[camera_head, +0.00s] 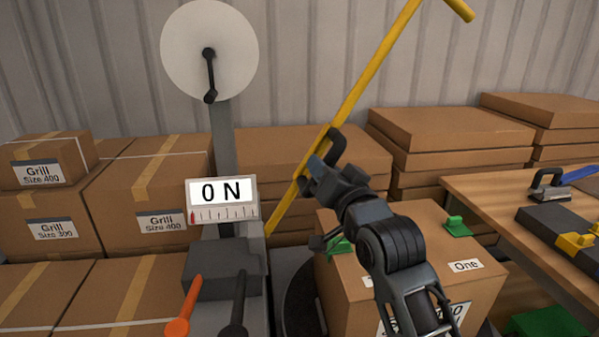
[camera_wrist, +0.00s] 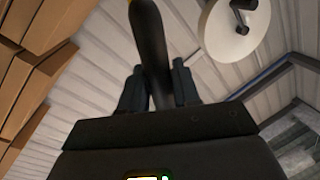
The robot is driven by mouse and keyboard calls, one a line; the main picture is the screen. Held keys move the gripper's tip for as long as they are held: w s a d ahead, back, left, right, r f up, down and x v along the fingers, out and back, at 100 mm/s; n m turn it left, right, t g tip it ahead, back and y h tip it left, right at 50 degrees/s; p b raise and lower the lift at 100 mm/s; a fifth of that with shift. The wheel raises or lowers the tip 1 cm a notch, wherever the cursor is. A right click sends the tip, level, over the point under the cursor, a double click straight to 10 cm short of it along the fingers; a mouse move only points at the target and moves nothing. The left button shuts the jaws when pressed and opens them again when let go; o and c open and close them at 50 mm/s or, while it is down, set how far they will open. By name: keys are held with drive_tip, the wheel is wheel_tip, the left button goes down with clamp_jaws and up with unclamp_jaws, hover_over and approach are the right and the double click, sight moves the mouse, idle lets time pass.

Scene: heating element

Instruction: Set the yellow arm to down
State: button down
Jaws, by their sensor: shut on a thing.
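The yellow arm (camera_head: 375,70) is a long yellow bar that slants from low beside the grey stand up to a crosspiece at the top right. It is raised and tilted. A black handle (camera_head: 338,139) sits on its middle part. My gripper (camera_head: 322,168) is at this handle and shut on it. In the wrist view, the dark handle (camera_wrist: 150,40) runs between the two fingers of my gripper (camera_wrist: 158,85). The lower end of the yellow arm is partly hidden.
An orange lever (camera_head: 184,305) and a black lever (camera_head: 238,305) are below. Cardboard boxes (camera_head: 430,135) crowd around. A wooden table (camera_head: 480,190) with tools is at right.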

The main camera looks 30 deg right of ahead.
drive_tip(key=shift+s+d+f+m+t+h+b, duration=0.15)
drive_tip(key=shift+s+d+f+m+h+b, duration=0.35)
drive_tip(key=shift+d+f+m+b, duration=1.7)
drive_tip(key=shift+s+d+f+m+t+h+b, duration=0.2)
drive_tip(key=shift+s+d+f+m+h+b, duration=0.35)
drive_tip(key=shift+d+f+m, duration=1.8)
drive_tip(key=shift+s+d+f+m+t+h+b, duration=0.2)
drive_tip(key=shift+s+d+f+m+b, duration=0.75)
drive_tip(key=shift+f, duration=2.7)
drive_tip(key=shift+w+a, duration=0.25)
drive_tip(key=shift+w, duration=0.05)
drive_tip(key=c, duration=0.9)
unclamp_jaws()
drive_tip(key=shift+c, duration=0.2)
drive_tip(key=shift+b+v, duration=0.45)
drive_tip(key=shift+v, duration=3.45)
drive_tip(key=shift+a, duration=0.1)
